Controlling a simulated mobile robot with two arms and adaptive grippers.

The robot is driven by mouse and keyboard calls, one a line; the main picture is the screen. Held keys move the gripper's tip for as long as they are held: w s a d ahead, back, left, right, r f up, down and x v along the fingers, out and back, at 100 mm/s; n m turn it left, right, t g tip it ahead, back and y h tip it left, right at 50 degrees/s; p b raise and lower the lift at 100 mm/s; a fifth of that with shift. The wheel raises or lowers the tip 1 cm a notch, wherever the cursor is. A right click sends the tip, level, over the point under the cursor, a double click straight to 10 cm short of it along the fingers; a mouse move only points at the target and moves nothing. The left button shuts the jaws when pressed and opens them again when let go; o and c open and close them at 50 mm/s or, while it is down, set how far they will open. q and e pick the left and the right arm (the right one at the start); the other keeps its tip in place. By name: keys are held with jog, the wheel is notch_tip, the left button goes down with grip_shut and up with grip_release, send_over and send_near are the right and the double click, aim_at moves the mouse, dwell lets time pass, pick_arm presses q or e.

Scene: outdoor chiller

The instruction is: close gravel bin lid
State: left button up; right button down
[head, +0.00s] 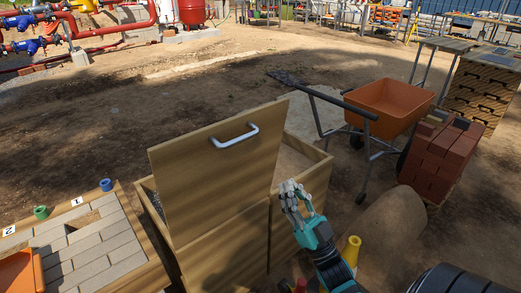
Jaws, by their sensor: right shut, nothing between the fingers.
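The wooden gravel bin (225,253) stands in the middle of the head view. Its wooden lid (200,185) is raised and stands steeply upright, with a white bar handle (235,137) near its top edge. Some grey gravel (152,197) shows past the lid's left edge; the lid hides most of that compartment. My right gripper (292,188) is shut and empty, just right of the lid's lower right side, over the front of the neighbouring compartment. It looks apart from the handle. My left gripper is not in view.
The right compartment (318,162) is open on top. An orange wheelbarrow (385,103) and stacked red bricks (440,158) stand to the right. A paver table (95,250) is close on the left. Yellow and red cone-like objects stand by my right arm. Bare ground lies behind.

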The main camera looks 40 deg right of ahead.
jog(key=w+f+p+x, duration=0.2)
jog(key=p+x, duration=0.1)
jog(key=x, duration=0.9)
jog(key=shift+a, duration=0.15)
